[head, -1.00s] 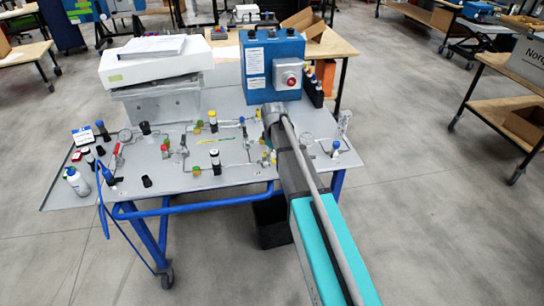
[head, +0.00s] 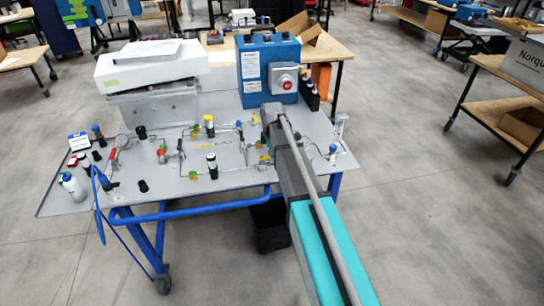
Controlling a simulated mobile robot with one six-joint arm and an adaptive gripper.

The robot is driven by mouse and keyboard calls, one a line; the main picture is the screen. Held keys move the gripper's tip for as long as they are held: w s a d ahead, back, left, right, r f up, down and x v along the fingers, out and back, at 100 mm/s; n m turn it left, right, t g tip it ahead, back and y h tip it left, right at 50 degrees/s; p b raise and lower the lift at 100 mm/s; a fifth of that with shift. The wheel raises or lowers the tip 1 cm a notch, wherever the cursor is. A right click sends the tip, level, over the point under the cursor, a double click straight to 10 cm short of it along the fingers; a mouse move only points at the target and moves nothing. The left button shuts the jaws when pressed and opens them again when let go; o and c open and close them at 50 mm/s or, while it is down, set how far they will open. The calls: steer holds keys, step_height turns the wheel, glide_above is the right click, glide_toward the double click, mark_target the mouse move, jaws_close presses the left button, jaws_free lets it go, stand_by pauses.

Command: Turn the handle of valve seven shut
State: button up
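The valve panel (head: 225,180) is a grey bench top with thin pipes and several small valves. Their handles include a yellow-topped one (head: 209,125), a black one with a white collar (head: 212,165), a blue-topped one (head: 332,151) and a red lever (head: 113,152). The number labels are too small to read, so I cannot tell which is valve seven. My arm reaches from the lower right over the right part of the panel and hides some of its pipework. My gripper is not visible; the arm's dark end stands in front of the blue box.
A blue box (head: 251,67) with a red button stands at the panel's back right. A white unit (head: 150,68) stands at the back left. A white bottle (head: 72,186) is at the left front. A black bin (head: 268,225) is under the bench. Grey floor is open to the right.

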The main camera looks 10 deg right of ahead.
steer(key=n, duration=0.1)
steer(key=w+n, duration=0.1)
steer(key=shift+n, duration=0.3)
step_height(320, 180, up, 14)
steer(key=p, duration=1.4)
steer(key=s+a+f+m+b, duration=0.1)
steer(key=s+f+m+b, duration=0.2)
steer(key=s+m, duration=1.1)
steer(key=s+f+m+b, duration=0.2)
steer(key=s+f+b, duration=0.3)
steer(key=f+b, duration=0.7)
steer(key=s+f+m+b, duration=0.2)
steer(key=s+f+b, duration=0.4)
steer(key=f+b, duration=0.7)
steer(key=shift+a+f, duration=0.2)
steer(key=shift+f, duration=0.1)
stand_by(0.4)
steer(key=shift+b, duration=0.3)
